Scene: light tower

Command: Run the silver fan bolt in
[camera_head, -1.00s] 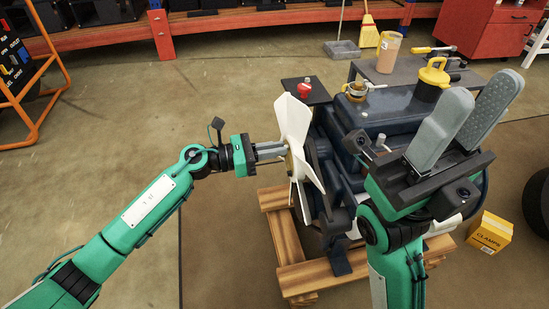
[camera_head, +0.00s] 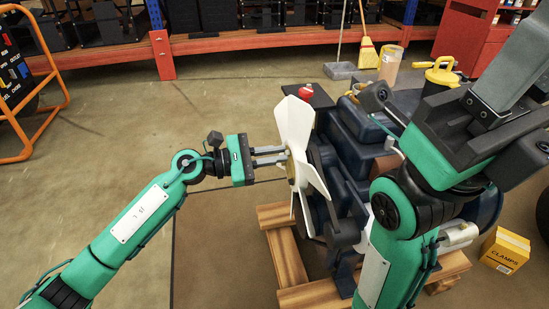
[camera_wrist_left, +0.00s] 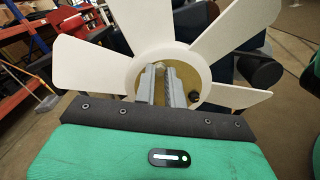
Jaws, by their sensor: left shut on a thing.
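My left gripper (camera_head: 284,156) reaches from the left to the hub of the white fan (camera_head: 294,122) on the engine's front. Its two grey fingers are shut on the silver fan bolt, their tips at the hub. In the left wrist view the fingers (camera_wrist_left: 168,82) meet the brass-coloured hub plate; only a small silver bit of the bolt (camera_wrist_left: 159,66) shows between them. How deep the bolt sits is hidden. A dark bolt head (camera_wrist_left: 194,97) is on the plate beside the fingers. My right gripper is raised at the right, partly out of frame; its opening is unclear.
The dark blue engine (camera_head: 362,135) stands on a wooden pallet (camera_head: 290,262). A red-topped item (camera_head: 305,92) is on a dark plate behind the fan. A yellow clamps box (camera_head: 505,250) lies on the floor at right. The floor left of the fan is clear.

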